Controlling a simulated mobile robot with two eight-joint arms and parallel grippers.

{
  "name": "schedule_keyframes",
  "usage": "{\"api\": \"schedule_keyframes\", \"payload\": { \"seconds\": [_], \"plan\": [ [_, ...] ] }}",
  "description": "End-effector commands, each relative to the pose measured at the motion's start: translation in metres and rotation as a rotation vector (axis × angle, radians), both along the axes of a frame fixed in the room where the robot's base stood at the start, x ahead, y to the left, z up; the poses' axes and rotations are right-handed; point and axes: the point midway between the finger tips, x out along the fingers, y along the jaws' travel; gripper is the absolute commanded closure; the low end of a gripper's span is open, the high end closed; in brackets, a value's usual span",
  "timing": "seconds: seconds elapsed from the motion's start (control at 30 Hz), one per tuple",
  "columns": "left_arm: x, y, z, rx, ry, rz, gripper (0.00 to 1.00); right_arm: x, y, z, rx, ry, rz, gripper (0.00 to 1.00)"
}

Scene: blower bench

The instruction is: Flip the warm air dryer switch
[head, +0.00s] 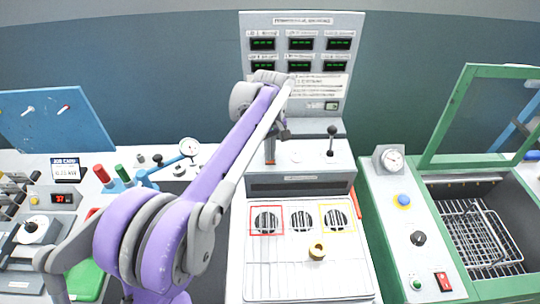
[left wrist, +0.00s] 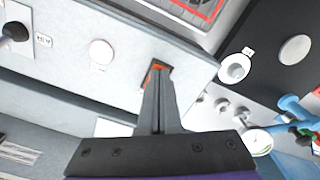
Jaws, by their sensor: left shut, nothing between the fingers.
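The dryer unit (head: 300,183) stands in the middle of the bench, a light grey box with a sloped top. A small orange-red part (left wrist: 155,67), which looks like a switch, sits on its top face. My left gripper (head: 270,160) points down at it, and in the left wrist view the shut fingers (left wrist: 160,75) cover most of this part. I cannot tell whether they touch it or which way it is set. The fingers hold nothing. A black-knobbed lever (head: 331,140) and a white round button (left wrist: 100,52) are on the same face. My right gripper is not in view.
A panel with several green displays (head: 300,60) rises behind. A blue board (head: 55,120) is at left.

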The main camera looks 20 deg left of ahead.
Motion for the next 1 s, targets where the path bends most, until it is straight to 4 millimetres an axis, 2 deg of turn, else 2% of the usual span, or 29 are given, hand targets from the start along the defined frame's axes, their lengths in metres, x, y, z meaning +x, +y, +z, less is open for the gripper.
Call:
{"api": "schedule_keyframes", "payload": {
  "seconds": [0.8, 1.0],
  "plan": [
    [0.0, 0.0, 0.067, 0.0, -0.001, 0.0, 1.0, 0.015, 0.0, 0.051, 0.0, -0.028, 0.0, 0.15],
    [0.0, 0.0, 0.068, 0.0, 0.0, 0.0, 1.0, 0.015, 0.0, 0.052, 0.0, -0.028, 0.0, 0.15]
  ]
}}
